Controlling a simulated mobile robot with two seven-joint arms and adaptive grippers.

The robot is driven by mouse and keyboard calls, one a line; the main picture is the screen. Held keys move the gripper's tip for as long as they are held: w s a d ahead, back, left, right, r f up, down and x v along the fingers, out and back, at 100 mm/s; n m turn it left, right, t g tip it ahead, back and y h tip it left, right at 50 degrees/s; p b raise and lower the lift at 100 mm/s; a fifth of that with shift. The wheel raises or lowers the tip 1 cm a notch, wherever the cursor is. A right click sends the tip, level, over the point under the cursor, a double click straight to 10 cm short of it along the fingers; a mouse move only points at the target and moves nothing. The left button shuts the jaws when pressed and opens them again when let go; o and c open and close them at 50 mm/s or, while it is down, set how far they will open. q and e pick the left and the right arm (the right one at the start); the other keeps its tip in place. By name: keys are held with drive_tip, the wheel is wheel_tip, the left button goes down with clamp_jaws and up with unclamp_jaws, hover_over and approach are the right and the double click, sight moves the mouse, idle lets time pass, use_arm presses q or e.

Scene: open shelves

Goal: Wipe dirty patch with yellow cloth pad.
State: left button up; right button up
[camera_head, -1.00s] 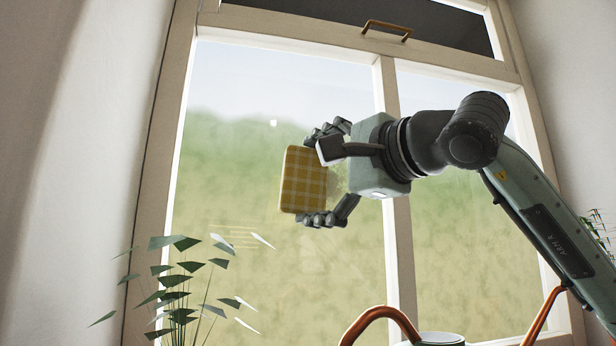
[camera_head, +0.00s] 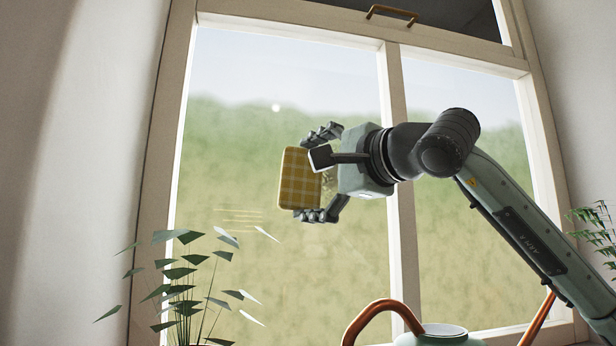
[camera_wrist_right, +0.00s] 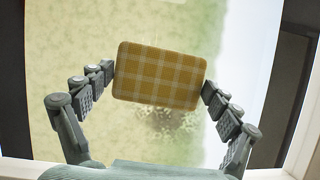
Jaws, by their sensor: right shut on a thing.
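My right gripper (camera_head: 310,173) is shut on the yellow checked cloth pad (camera_head: 299,178), with fingers at its two opposite ends. The pad is held in front of the left window pane (camera_head: 225,150); I cannot tell whether it touches the glass. In the right wrist view the pad (camera_wrist_right: 158,76) sits between the fingertips of the right gripper (camera_wrist_right: 160,85). A brownish speckled dirty patch (camera_wrist_right: 175,123) shows on the glass just below the pad there, partly covered by it. In the head view the patch is mostly hidden behind the gripper. My left gripper is not in view.
A leafy plant (camera_head: 180,285) stands at the lower left, and another (camera_head: 598,228) at the right edge. A green watering can (camera_head: 440,337) with a copper handle is at the bottom. The window's middle bar (camera_head: 400,235) stands behind my right wrist.

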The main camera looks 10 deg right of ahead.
drive_tip(key=shift+w, duration=0.9)
drive_tip(key=shift+d, duration=0.1)
